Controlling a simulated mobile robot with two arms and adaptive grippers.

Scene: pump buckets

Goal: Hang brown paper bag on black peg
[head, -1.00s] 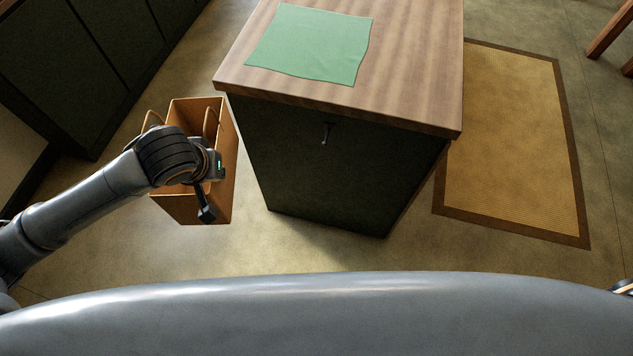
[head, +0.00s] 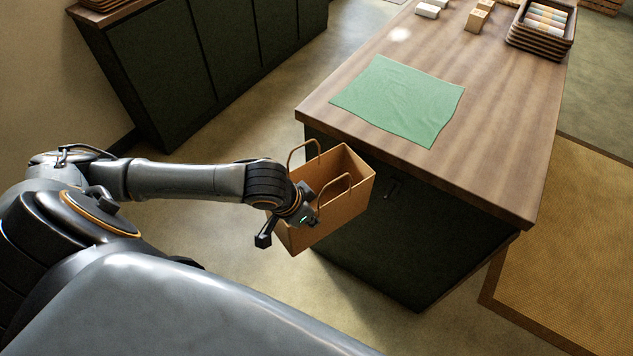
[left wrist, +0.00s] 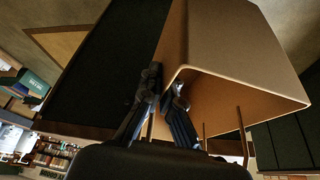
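The brown paper bag (head: 338,214) is an open-topped box shape with two looped handles, in the middle of the head view, off the floor and beside the counter. My left gripper (head: 309,191) is at the bag's left upper side and appears shut on it; its fingers partly hide the grip. The bag fills much of the left wrist view (left wrist: 232,60), with the fingers (left wrist: 166,90) close at its edge. The black peg (head: 391,188) is on the counter's dark green side panel, just right of the bag, hard to see. My right gripper is not in view.
The wooden counter top (head: 480,110) overhangs the panel above the peg. A green cloth (head: 400,100) lies on it, with stacked trays (head: 541,28) and small blocks farther back. Dark green cabinets (head: 215,55) stand at the back left. A tan mat (head: 575,250) lies right.

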